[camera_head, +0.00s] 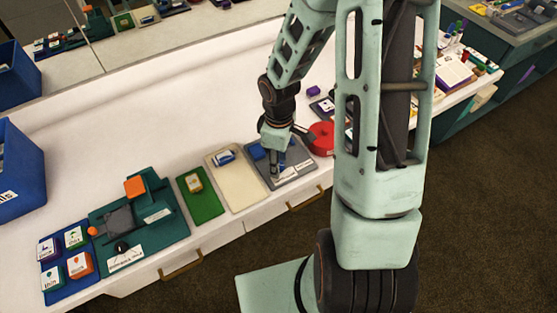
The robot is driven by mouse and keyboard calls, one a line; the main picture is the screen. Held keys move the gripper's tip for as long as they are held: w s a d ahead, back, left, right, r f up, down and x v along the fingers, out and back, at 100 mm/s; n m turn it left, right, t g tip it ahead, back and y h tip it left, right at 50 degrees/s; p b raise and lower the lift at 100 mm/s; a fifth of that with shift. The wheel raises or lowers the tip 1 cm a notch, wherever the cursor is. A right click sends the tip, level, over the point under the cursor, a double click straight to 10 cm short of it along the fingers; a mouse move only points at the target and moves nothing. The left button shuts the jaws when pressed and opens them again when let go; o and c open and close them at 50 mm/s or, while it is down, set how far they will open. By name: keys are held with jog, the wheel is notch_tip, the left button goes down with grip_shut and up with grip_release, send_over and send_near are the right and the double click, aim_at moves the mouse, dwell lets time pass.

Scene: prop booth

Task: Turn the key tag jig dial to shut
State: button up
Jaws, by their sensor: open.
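My gripper (282,157) is open and points down over a grey board (301,177) near the front edge of the white counter. Blue parts (258,151) sit on this board, and a white label is at its front. My fingers cover part of the board, and any dial there is hidden. A teal jig (175,226) stands further left, with an orange block (134,186), a grey plate and a black knob (121,247) beside a white label. The label print is too small to read for certain, so I cannot tell which is the key tag jig.
A cream board (237,187) and a green board (199,206) lie between the two. A blue tray (70,287) with labelled blocks is at the left end. A red round object (322,139) is right of my gripper. Blue bins (18,170) stand far left.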

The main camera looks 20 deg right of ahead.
notch_tip(320, 180, up, 12)
dwell(0.6)
jog(key=shift+w, duration=0.1)
